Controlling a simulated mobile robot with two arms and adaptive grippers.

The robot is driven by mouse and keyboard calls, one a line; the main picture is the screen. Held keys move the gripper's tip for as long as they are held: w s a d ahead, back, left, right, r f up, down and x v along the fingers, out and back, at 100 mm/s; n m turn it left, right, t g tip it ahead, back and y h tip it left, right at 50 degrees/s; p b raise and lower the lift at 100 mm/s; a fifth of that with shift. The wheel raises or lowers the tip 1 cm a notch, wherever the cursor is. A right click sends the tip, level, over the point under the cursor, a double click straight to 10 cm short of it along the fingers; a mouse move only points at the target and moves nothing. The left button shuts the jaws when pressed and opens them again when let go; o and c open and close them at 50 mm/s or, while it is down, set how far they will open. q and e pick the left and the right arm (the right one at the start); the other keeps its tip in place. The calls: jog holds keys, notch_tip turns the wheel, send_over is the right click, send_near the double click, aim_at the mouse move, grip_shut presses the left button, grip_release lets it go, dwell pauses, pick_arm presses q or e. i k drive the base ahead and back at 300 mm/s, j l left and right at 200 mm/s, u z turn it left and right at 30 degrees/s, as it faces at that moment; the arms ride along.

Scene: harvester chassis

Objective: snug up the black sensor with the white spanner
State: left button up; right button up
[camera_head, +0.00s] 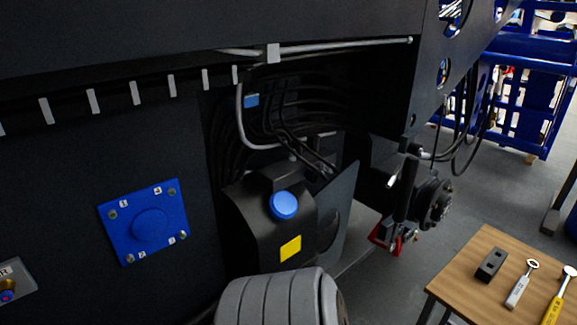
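The white spanner (518,289) lies on the wooden table at the lower right, its ring end pointing away from me. I cannot pick out the black sensor with certainty. At the lower left edge, a grey plate (18,284) carries a small brass and blue fitting (7,291), cut off by the picture edge. Neither of my grippers is in view.
The wooden table (462,278) also holds a black block (491,265) with two recesses and a yellow tool (558,299). The dark chassis carries a blue plate (149,225) with numbered bolts and a blue-capped black tank (262,230).

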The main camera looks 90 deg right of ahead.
aim_at(521, 286)
jog(key=z, duration=1.95)
